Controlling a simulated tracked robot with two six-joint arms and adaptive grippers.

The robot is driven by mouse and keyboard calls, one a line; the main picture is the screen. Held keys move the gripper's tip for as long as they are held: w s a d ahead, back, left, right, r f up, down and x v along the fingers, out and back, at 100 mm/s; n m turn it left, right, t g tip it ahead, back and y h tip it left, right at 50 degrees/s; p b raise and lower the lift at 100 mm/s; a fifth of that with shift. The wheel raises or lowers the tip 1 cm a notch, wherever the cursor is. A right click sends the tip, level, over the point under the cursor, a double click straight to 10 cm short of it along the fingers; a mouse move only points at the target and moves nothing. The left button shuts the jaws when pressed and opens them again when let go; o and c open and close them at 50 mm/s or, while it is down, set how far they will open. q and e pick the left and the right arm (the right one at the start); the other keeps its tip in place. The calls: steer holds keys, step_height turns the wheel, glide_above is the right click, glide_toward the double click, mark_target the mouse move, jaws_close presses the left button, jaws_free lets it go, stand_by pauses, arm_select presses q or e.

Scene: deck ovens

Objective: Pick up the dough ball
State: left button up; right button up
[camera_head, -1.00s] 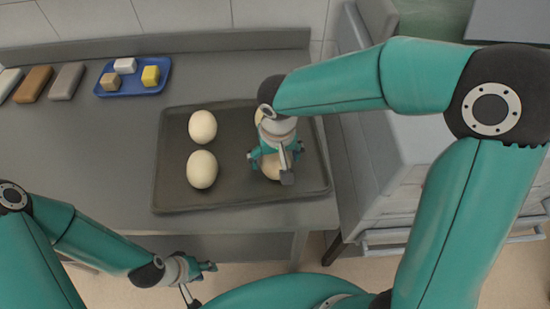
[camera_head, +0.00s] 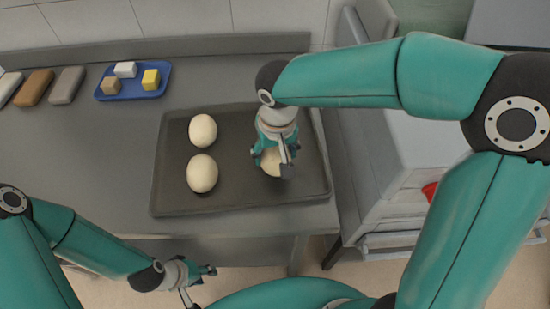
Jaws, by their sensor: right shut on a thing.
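Two pale dough balls (camera_head: 203,131) and (camera_head: 202,173) rest on the left half of the dark baking tray (camera_head: 236,196). My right gripper (camera_head: 275,160) points down over the tray's right half, shut on another pale dough ball (camera_head: 271,163), partly covered by the fingers. I cannot tell whether this ball is clear of the tray. The tray area behind it is hidden by my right wrist. My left gripper (camera_head: 208,270) is empty, low in front of the counter and away from the tray; its opening is too small to judge.
A blue tray (camera_head: 133,95) with several small blocks stands at the back left of the grey counter (camera_head: 120,150). Brown and grey loaf-like blocks (camera_head: 34,87) lie left of it. A pale cabinet (camera_head: 400,170) with a red item (camera_head: 430,191) stands right of the counter.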

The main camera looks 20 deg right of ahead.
step_height(320, 180, up, 16)
steer(key=shift+r+p, duration=0.2)
steer(key=shift+p, duration=0.2)
